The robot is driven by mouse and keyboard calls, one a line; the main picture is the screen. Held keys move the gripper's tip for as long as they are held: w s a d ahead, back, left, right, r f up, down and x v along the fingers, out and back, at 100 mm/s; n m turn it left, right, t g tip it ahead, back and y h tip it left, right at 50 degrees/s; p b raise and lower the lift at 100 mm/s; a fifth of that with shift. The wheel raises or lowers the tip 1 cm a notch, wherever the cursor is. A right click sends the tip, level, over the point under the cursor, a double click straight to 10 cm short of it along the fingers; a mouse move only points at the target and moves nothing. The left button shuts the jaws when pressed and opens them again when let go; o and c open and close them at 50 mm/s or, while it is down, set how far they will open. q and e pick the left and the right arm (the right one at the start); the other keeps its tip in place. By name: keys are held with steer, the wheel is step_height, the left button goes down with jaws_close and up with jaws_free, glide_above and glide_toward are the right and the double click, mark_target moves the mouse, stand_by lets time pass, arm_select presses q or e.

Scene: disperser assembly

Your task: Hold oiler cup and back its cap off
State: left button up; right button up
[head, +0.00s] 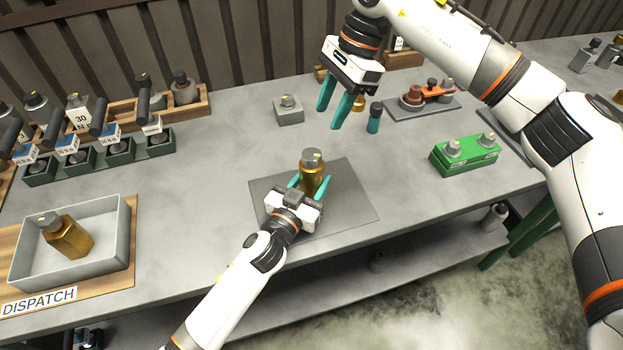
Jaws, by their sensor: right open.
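The brass oiler cup (313,179) stands upright on the dark grey mat (356,205) at the middle of the table. Its grey cap (312,157) with a yellow mark sits on top. My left gripper (309,183) comes in from the front, low on the cup, with one teal finger on each side of the brass body. The fingers look closed against it, and its lower part is partly hidden by the gripper. My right gripper (330,115) is open and empty, up behind and right of the cup, apart from the cap.
A dispatch tray (125,235) at left holds another brass cup (68,237). A grey block (288,111), a small teal-and-dark item (374,118), a fixture with an orange part (432,93) and a green block (466,157) stand behind and right. Bare table lies left of the mat.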

steer(key=shift+o, duration=1.1)
steer(key=shift+f, duration=0.1)
steer(key=n+t+y, duration=0.6)
steer(key=n+y, duration=0.8)
steer(key=n, duration=1.4)
glide_toward(312, 159)
steer(key=w, duration=0.1)
steer(key=x, duration=0.8)
steer(key=f+x, duration=0.1)
steer(key=x, duration=0.3)
